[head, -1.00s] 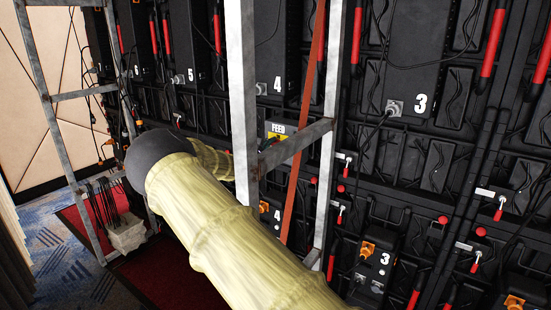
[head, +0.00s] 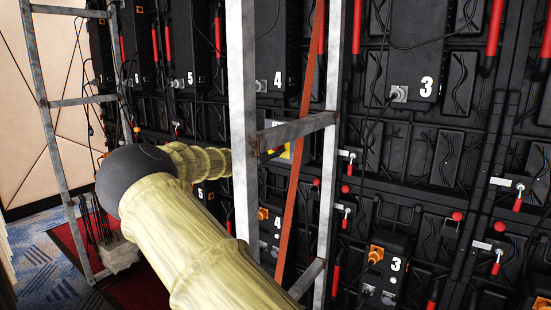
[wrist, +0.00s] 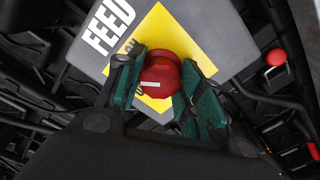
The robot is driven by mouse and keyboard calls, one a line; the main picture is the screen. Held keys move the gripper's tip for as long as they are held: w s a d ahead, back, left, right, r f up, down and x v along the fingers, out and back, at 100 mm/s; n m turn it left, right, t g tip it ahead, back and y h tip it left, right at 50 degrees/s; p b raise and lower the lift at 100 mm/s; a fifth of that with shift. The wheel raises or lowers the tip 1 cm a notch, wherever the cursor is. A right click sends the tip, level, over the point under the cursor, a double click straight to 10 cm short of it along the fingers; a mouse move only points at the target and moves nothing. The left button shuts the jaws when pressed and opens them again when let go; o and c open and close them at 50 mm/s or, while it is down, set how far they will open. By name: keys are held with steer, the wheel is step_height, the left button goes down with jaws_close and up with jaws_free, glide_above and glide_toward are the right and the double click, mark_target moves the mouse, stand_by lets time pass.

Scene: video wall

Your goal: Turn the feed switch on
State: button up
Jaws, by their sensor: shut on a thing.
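The feed switch is a red round knob (wrist: 162,66) with a short white mark, on the yellow plate (wrist: 160,28) of a grey box (wrist: 210,30) lettered FEED. The white mark lies nearly level in the wrist view, slanted to the lettering. My gripper (wrist: 158,90) has its green-padded fingers on both sides of the knob, shut on it. In the head view only a bit of the yellow plate (head: 286,151) shows behind a metal frame, and the frame's upright hides my gripper.
Black numbered units (head: 415,50), cables and red handles cover the wall. A second frame (head: 62,150) stands at left.

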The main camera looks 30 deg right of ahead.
steer(key=m+b, duration=0.2)
steer(key=b, duration=0.2)
steer(key=m+b, duration=0.3)
steer(key=b, duration=0.2)
steer(key=f+m+b, duration=0.1)
steer(key=m+b, duration=0.2)
steer(key=b, duration=0.2)
steer(key=shift+a, duration=0.15)
steer(key=shift+r+m+b, duration=0.15)
steer(key=shift+m+b, duration=0.15)
steer(key=shift+b, duration=0.1)
steer(key=o, duration=1)
steer(key=shift+r, duration=0.15)
steer(key=shift+r, duration=0.1)
